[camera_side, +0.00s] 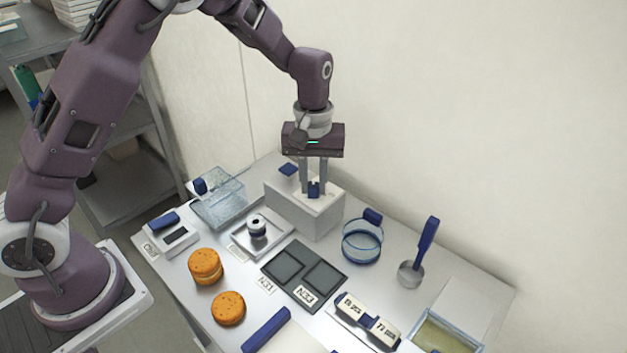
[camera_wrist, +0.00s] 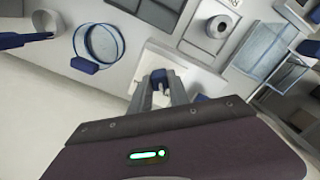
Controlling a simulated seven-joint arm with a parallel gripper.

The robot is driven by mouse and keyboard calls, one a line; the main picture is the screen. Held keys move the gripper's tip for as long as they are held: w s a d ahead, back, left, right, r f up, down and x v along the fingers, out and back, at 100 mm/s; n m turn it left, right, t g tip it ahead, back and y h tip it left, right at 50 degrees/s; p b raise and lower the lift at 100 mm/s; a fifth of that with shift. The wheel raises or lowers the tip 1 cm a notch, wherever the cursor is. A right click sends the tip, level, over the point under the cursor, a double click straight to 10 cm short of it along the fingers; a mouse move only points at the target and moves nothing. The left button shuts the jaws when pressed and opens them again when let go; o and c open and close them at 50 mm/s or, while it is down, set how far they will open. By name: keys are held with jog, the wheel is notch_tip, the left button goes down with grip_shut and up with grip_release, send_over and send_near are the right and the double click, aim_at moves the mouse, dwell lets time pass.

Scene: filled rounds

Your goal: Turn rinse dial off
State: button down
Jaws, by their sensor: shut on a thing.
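A pale grey box (camera_side: 300,212) stands near the back wall, with a small blue knob (camera_side: 314,191) on its top. My gripper (camera_side: 313,192) points down over the box, its two fingers shut on the blue knob from either side. In the wrist view the knob (camera_wrist: 158,77) shows between the fingertips. A round grey knob with a dark centre (camera_side: 256,225) sits upright on a square metal plate, apart from my gripper; it also shows in the wrist view (camera_wrist: 217,26). I cannot read a rinse label on either.
A clear tub (camera_side: 219,207) stands left of the box and a blue-rimmed glass ring (camera_side: 362,242) right of it.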

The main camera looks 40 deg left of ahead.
aim_at(313, 184)
jog(key=shift+n, duration=0.6)
jog(key=shift+r, duration=0.1)
jog(key=c, duration=1.2)
grip_release()
jog(key=shift+c, duration=0.2)
notch_tip(313, 184, up, 7)
